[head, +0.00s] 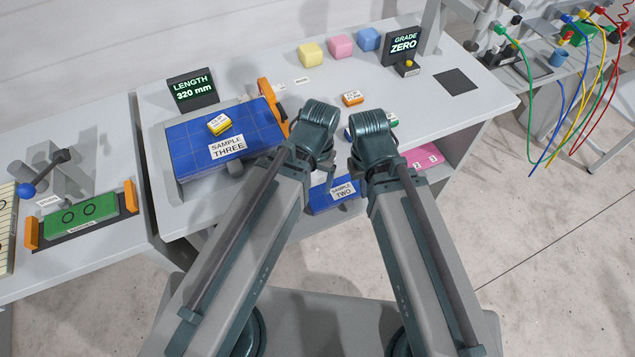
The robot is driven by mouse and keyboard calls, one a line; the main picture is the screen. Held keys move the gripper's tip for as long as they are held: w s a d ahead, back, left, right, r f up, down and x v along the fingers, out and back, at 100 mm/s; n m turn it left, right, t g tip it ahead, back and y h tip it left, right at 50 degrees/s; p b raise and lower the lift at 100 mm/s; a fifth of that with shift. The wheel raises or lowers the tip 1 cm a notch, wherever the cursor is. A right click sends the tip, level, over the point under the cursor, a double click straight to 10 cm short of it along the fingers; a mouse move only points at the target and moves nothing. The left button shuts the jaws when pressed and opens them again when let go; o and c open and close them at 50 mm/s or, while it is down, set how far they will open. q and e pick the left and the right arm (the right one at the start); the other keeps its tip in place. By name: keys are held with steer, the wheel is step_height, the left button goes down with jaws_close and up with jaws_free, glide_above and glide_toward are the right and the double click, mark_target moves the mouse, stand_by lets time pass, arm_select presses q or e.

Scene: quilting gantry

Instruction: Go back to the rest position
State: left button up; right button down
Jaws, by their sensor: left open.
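My two arms reach forward from the bottom of the head view, with their elbow joints close together over the front edge of the middle table. My left gripper (329,176) shows only as a small dark part between the arms, below the left elbow, mostly covered by my own arm. It is open, and I see nothing in it. My right gripper is hidden behind my right arm.
The grey middle table (441,126) holds a blue quilted sample three (250,137) with a yellow clip (219,124), an orange clip (352,99) and several pastel blocks (340,45). Sample two (343,190) and a pink panel (426,160) sit below the tabletop. Cables (562,95) hang at right.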

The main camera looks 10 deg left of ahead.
arm_select(q)
steer(key=shift+s+d+m+y, duration=0.4)
steer(key=shift+d+m, duration=0.1)
steer(key=shift+m, duration=0.3)
